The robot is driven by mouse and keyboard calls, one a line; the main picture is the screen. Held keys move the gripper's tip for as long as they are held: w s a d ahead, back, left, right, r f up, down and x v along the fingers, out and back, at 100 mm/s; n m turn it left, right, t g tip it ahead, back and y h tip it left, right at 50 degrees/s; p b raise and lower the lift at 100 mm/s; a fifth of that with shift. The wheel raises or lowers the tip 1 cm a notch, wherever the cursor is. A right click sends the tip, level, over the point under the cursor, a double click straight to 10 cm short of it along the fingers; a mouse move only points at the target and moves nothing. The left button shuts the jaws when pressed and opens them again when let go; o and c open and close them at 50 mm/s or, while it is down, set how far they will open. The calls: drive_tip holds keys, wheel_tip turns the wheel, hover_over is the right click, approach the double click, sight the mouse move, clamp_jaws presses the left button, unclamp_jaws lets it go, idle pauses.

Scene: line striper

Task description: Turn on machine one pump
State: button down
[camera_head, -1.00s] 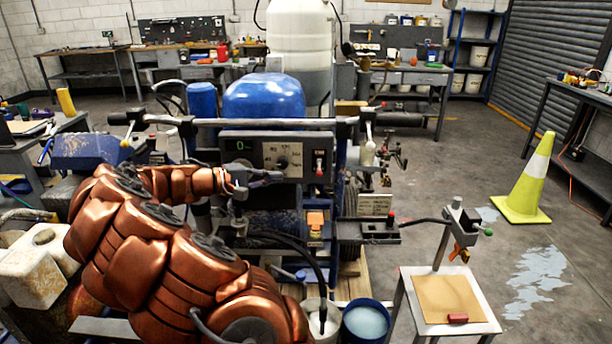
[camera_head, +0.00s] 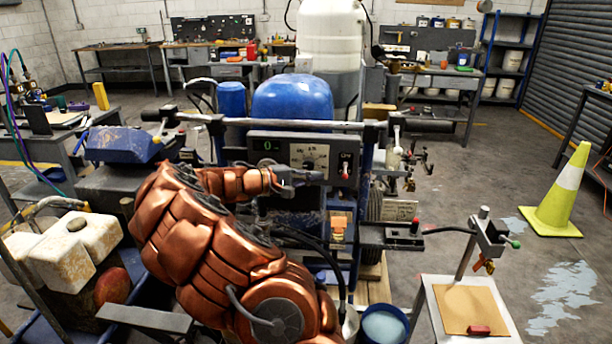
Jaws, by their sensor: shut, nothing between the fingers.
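The line striper machine (camera_head: 293,104) stands in the middle, with a blue rounded tank on top. Its control panel (camera_head: 262,157) faces me, with a lit green display, a round dial (camera_head: 309,158) and a small red-tipped switch (camera_head: 346,171) at the right under a white label. My copper arm reaches in from below, and my gripper (camera_head: 318,177) is shut and empty at the panel's lower edge, just below the dial and left of the switch. A gap shows between the fingertips and the switch; whether they touch the panel I cannot tell.
An orange block (camera_head: 339,227) sits below the panel. A small stand (camera_head: 468,310) and a yellow cone (camera_head: 560,195) are at the right. A blue bucket (camera_head: 384,325) is at the front. Handlebars (camera_head: 270,125) cross above the panel.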

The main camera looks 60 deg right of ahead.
sight(345, 171)
drive_tip(key=shift+p+x, duration=0.5)
drive_tip(key=shift+x, duration=2.2)
drive_tip(key=shift+r, duration=0.1)
